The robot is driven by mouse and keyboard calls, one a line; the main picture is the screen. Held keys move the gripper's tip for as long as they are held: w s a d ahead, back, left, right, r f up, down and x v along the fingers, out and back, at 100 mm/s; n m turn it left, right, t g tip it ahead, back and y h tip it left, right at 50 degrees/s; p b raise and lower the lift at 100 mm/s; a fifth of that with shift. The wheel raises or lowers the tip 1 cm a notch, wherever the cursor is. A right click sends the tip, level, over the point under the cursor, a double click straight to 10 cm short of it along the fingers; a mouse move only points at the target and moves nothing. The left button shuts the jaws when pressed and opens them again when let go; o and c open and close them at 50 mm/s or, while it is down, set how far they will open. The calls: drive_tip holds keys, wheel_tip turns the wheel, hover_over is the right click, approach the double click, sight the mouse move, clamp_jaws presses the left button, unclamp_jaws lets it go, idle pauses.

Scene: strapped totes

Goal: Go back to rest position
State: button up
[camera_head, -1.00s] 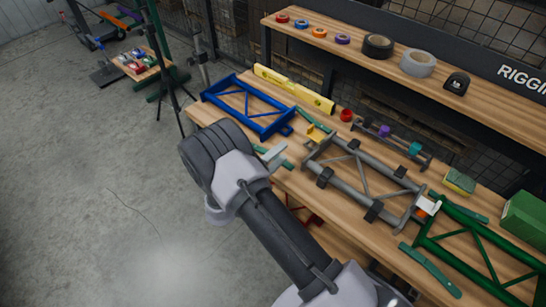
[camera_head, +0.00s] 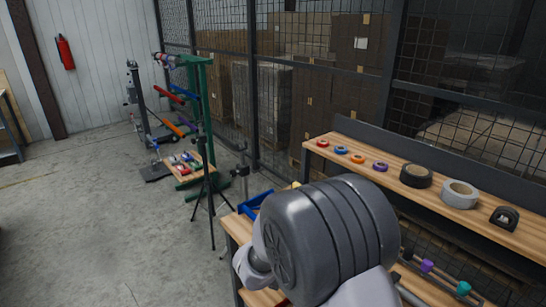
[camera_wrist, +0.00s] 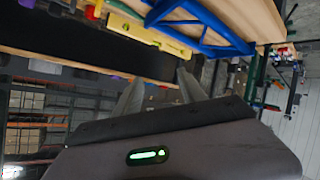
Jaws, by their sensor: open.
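My gripper (camera_wrist: 160,90) shows in the wrist view with its two fingers apart and nothing between them. The wooden bench, the blue frame (camera_wrist: 205,42) and the yellow level (camera_wrist: 148,29) appear tilted along the top of that view. In the head view my raised arm fills the lower middle and hides my gripper and most of the bench. Only a corner of the blue frame (camera_head: 252,204) shows left of the arm.
The shelf (camera_head: 470,218) at right holds rings and tape rolls, including a grey roll (camera_head: 460,194). A tripod (camera_head: 209,190) and green stand (camera_head: 196,120) stand left of the bench. Mesh fencing runs behind. The floor (camera_head: 95,235) at left is clear.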

wheel_tip(320, 180, up, 8)
drive_tip(key=s+a+m+y, duration=0.1)
drive_tip(key=s+y, duration=0.1)
drive_tip(key=y, duration=0.2)
drive_tip(key=s+r+g+y, duration=0.2)
drive_tip(key=s+r+y, duration=0.35)
drive_tip(key=s, duration=0.75)
drive_tip(key=s+d+m+g+h, duration=0.1)
drive_tip(key=s+d+g, duration=0.1)
drive_tip(key=s, duration=0.8)
drive_tip(key=s+d+f+m+g+h+b, duration=0.1)
drive_tip(key=s+d+m, duration=0.1)
drive_tip(key=s, duration=0.8)
drive_tip(key=shift+s+f+g, duration=0.25)
drive_tip(key=shift+s+g, duration=0.1)
drive_tip(key=shift+g, duration=0.05)
drive_tip(key=shift+d, duration=0.1)
